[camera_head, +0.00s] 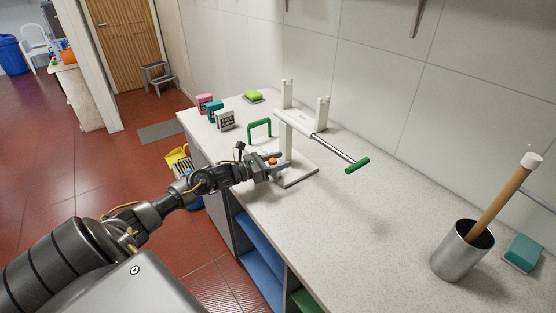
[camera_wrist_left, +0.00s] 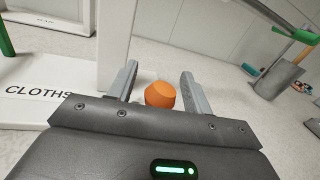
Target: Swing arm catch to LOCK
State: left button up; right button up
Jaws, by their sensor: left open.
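A white stand (camera_head: 299,175) on the counter carries a swing arm (camera_head: 334,147) with a metal rod and a green grip (camera_head: 357,165). The rod points out to the right. An orange knob (camera_head: 273,161) sits low at the stand's post, and it also shows in the left wrist view (camera_wrist_left: 160,94). My left gripper (camera_head: 277,160) is open at the knob; in the wrist view its fingers (camera_wrist_left: 160,83) stand on either side of it, with gaps visible. Contact cannot be told. No LOCK mark is readable. My right gripper is not in view.
A green hoop handle (camera_head: 260,127) stands behind my left gripper. A metal cup (camera_head: 461,252) with a wooden-handled tool stands at the right. The counter's front middle is clear.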

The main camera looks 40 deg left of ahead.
pick_arm(q)
grip_shut()
jog(key=shift+a+f+n+b, duration=0.25)
jog(key=shift+n+b, duration=0.15)
jog(key=shift+b, duration=0.3)
jog(key=shift+w+a+r, duration=0.1)
jog(key=shift+r, duration=0.05)
jog(key=shift+r+n, duration=0.1)
jog(key=shift+n, duration=0.2)
grip_release()
